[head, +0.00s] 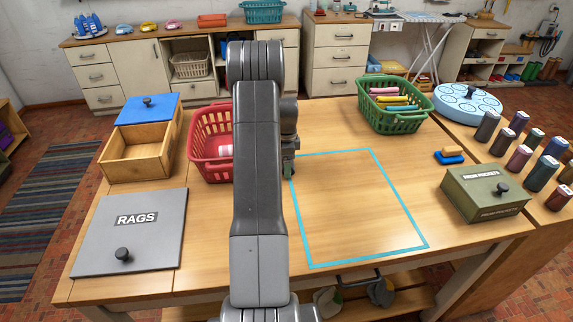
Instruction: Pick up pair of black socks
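I cannot make out a pair of black socks for certain in the head view. My gripper (288,167) points down over the wooden table (240,225), just left of the blue taped outline (425,246). My arm hides most of it, so its fingers and anything between them cannot be told. A red basket (211,168) stands left of my arm with something red and white inside; my arm covers its right part. A green basket (392,122) at the back right holds several coloured folded items.
An open wooden box (133,160) with a blue lid and a grey RAGS panel (130,232) lie left. The taped area is bare. Dark rounded items (380,292) sit below the table's front edge.

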